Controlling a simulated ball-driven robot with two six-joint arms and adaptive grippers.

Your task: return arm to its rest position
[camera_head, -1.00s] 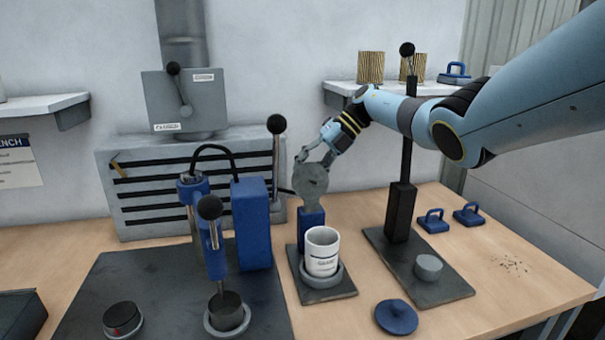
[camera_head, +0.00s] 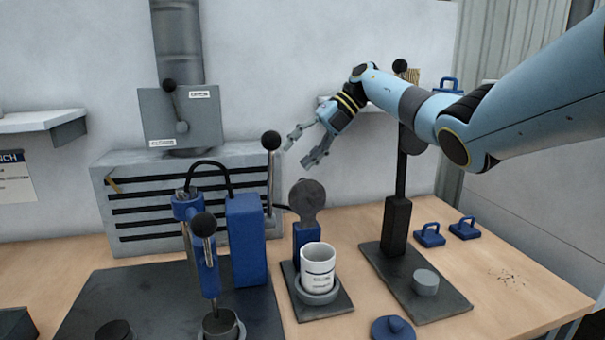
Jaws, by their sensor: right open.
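My right arm (camera_head: 420,108) comes in from the right, light blue with dark joints. My right gripper (camera_head: 302,148) is open and empty. It hangs in the air above and behind the grey round disc (camera_head: 307,196) on its blue stand, apart from it. Below the disc a white cup (camera_head: 318,268) with dark lettering stands upright in a grey ring holder on a dark base plate. My left gripper does not show.
A blue press (camera_head: 248,240) with black-knobbed levers stands left of the cup. A black post (camera_head: 398,228) on a dark plate rises at right, under my arm. Blue handled pieces (camera_head: 430,236) and a blue lid (camera_head: 393,328) lie on the wooden bench (camera_head: 520,295). A wall shelf is partly hidden behind my arm.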

